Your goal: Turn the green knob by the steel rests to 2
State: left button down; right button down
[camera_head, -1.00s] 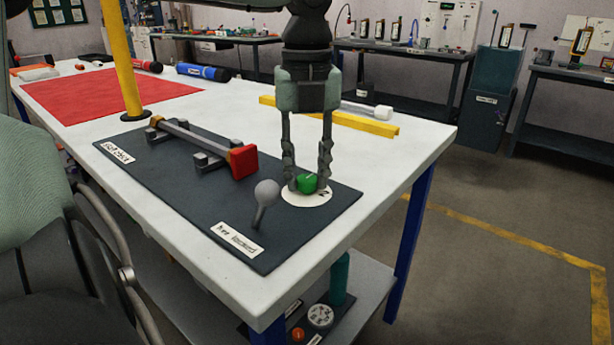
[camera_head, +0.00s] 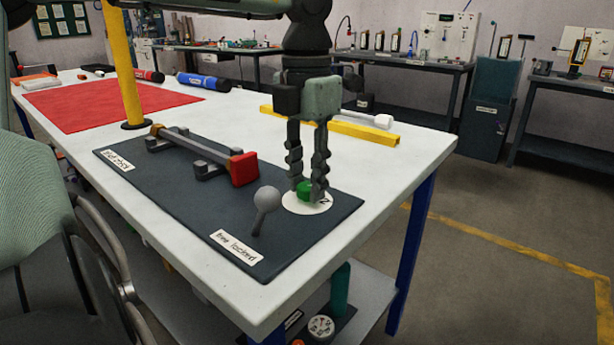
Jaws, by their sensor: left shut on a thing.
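The green knob (camera_head: 304,189) sits on a round white dial (camera_head: 296,207) at the right end of a dark mat (camera_head: 150,182). A "2" shows at the dial's right edge; the other marks and the knob's pointer are hidden or too small to tell. My left gripper (camera_head: 307,193) points straight down, shut on the green knob with a finger on either side. The steel rests (camera_head: 210,167) stand on the mat to the left, carrying a grey bar with a red end block (camera_head: 244,169). My right gripper is not in view.
A lever with a grey ball (camera_head: 267,198) stands close to the left of the dial, by a label reading "free locked". A yellow bar (camera_head: 345,128) lies behind the gripper. A yellow post (camera_head: 122,70) rises at the left. Bare white tabletop (camera_head: 400,170) lies to the right.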

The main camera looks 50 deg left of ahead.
aim_at(306, 186)
pick_arm(q)
jog(key=shift+m, duration=1.3)
jog(key=c, duration=1.2)
grip_release()
notch_tip(306, 186, up, 12)
jog(key=shift+r, duration=0.1)
